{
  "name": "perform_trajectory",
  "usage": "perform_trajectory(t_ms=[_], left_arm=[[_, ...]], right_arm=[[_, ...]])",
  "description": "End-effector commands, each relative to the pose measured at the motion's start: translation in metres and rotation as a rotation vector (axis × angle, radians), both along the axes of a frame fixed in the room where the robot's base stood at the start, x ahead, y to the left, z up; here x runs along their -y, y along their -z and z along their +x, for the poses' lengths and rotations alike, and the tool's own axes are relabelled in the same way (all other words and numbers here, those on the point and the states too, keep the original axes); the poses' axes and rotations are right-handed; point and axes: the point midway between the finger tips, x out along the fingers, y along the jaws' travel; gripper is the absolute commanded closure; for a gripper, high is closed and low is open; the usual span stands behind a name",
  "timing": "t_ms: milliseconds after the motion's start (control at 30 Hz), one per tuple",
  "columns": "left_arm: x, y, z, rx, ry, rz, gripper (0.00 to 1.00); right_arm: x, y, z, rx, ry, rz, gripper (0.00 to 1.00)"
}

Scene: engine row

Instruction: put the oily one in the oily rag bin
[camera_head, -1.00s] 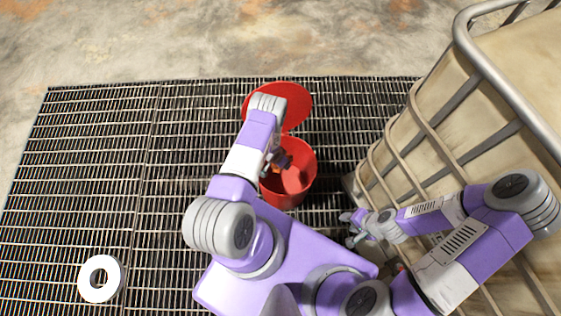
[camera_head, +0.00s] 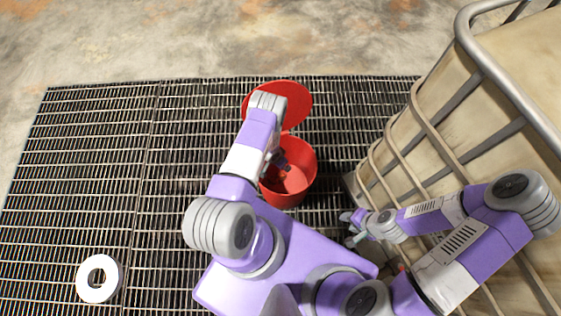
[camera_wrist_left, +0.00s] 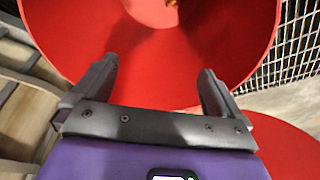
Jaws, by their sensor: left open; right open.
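The red bin (camera_head: 304,160) stands on the grating with its round red lid (camera_head: 295,103) swung open behind it. My left gripper (camera_head: 284,166) is over the bin's mouth, partly hidden by its own arm. In the left wrist view the left gripper (camera_wrist_left: 158,85) is open and empty, with the bin's red inside (camera_wrist_left: 165,65) beyond the fingers. A small brownish thing (camera_wrist_left: 172,3) shows inside the bin at the top edge of that view, mostly cut off; I cannot tell for sure that it is a rag. My right gripper (camera_head: 351,228) is open and empty beside the caged tank.
A large caged tank (camera_head: 480,110) stands close on the right, by my right arm.

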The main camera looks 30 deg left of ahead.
Motion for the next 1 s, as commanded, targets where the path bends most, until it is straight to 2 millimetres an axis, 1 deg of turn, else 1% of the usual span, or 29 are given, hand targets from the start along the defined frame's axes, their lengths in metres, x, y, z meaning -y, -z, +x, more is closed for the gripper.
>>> perform_trajectory(t_ms=[33,100,200,333,467,900,1000], left_arm=[[-0.001,-0.013,-0.002,0.001,-0.001,0.0,0.0],[-0.002,-0.026,-0.005,0.001,-0.001,0.0,0.0],[-0.003,-0.042,-0.009,0.002,-0.001,0.001,0.0],[-0.004,-0.055,-0.013,0.001,0.0,0.001,0.0],[-0.004,-0.059,-0.015,0.0,0.0,0.0,0.0],[-0.004,-0.058,-0.015,0.001,0.0,0.0,0.0],[0.0,-0.062,-0.017,-0.004,-0.017,-0.01,0.0]], right_arm=[[0.0,-0.008,0.0,0.0,0.0,0.0,0.57],[0.0,-0.013,0.0,0.0,0.0,0.0,0.57],[0.0,-0.019,0.0,0.0,0.0,0.0,0.57],[0.0,-0.023,0.0,0.0,0.0,0.0,0.57],[0.0,-0.024,0.0,0.0,0.0,0.0,0.57],[0.0,-0.023,0.0,0.0,0.0,0.0,0.57],[0.0,-0.023,0.0,0.0,0.0,0.0,0.57]])
